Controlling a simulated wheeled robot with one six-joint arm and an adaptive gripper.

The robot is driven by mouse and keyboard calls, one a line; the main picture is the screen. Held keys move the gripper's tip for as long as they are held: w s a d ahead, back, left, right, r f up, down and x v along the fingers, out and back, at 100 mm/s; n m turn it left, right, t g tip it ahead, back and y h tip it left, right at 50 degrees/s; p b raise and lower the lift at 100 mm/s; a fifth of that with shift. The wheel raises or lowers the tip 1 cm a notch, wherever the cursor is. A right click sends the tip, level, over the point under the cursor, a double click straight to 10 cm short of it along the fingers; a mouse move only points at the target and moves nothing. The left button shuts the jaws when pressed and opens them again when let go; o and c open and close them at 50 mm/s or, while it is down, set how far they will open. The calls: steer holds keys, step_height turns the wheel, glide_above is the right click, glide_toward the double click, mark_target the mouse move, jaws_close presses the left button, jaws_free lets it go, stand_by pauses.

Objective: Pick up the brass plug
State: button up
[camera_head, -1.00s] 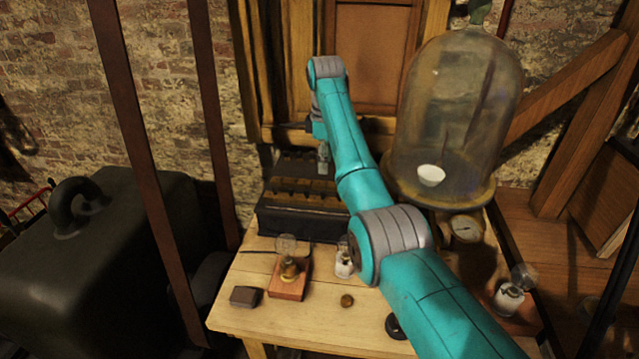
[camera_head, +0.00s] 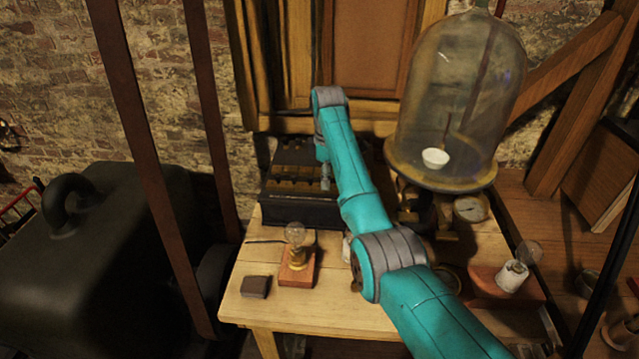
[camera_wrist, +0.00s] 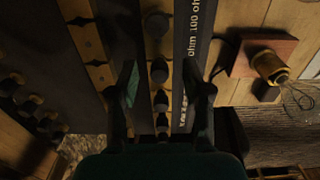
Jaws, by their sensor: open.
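A dark resistance box (camera_head: 300,213) with brass strips on top stands at the back of the table. In the wrist view its white "ohm" lettering (camera_wrist: 194,45) and a brass strip with a row of dark round-topped plugs (camera_wrist: 159,70) show. I cannot tell which plug is the brass one. My gripper (camera_head: 326,186) is over the box in the head view. In the wrist view my gripper (camera_wrist: 165,85) is open, its two fingers on either side of the plug row, with nothing held. A small brass piece on the table is now hidden behind my arm.
A bulb on a wooden base (camera_head: 297,270) and a dark block (camera_head: 255,287) stand at the table's front left. A glass bell jar (camera_head: 455,95) stands to the right of my arm, close to it. A dial (camera_head: 471,208) and another bulb (camera_head: 513,274) are further right.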

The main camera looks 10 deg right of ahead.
steer(key=shift+d+f, duration=0.15)
steer(key=shift+f, duration=0.25)
jaws_close()
